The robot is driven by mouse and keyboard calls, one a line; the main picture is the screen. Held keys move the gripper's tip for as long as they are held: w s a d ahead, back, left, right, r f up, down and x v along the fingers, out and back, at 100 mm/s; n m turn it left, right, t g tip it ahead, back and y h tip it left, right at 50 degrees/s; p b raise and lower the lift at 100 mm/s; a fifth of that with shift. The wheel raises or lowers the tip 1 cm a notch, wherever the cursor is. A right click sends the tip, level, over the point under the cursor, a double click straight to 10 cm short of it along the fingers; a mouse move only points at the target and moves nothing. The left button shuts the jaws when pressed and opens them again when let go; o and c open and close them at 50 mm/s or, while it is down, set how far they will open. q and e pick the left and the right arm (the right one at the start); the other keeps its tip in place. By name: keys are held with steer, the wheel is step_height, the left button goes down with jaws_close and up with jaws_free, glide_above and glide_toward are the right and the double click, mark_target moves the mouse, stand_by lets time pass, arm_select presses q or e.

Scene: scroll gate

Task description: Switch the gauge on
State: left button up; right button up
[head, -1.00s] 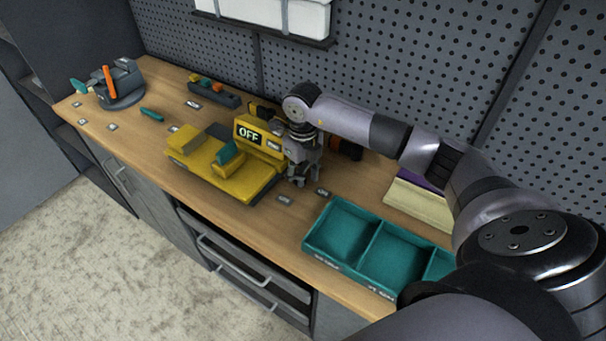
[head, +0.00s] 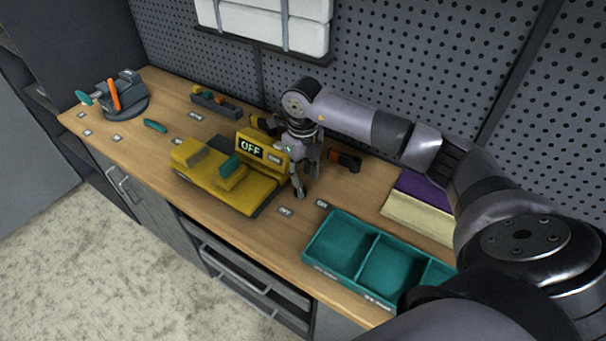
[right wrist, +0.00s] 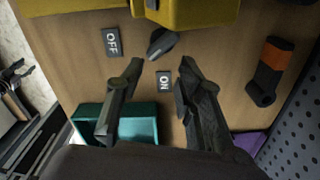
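The yellow gauge (head: 232,190) stands on the workbench, and its display (head: 251,148) reads OFF. In the right wrist view, part of its yellow body (right wrist: 190,10) shows at the top, with a dark lever (right wrist: 161,42) beside it. An OFF label (right wrist: 112,42) and an ON label (right wrist: 164,82) lie on the bench near the lever. My right gripper (head: 306,182) is at the gauge's right side. In the wrist view its fingers (right wrist: 158,72) are apart and empty, with the lever just beyond the fingertips. I cannot tell whether they touch it. My left gripper is not in view.
A teal divided tray (head: 345,270) stands at the bench's front right. A black and orange tool (right wrist: 269,70) lies right of the gripper. Purple and cream blocks (head: 420,214) lie near the perforated wall. A grey vise-like device (head: 125,100) stands at the far left.

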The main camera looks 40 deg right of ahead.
step_height(320, 180, up, 15)
steer(key=p, duration=0.8)
steer(key=shift+f+p, duration=0.2)
steer(key=shift+p, duration=0.1)
stand_by(0.4)
stand_by(0.5)
step_height(320, 180, up, 12)
stand_by(0.5)
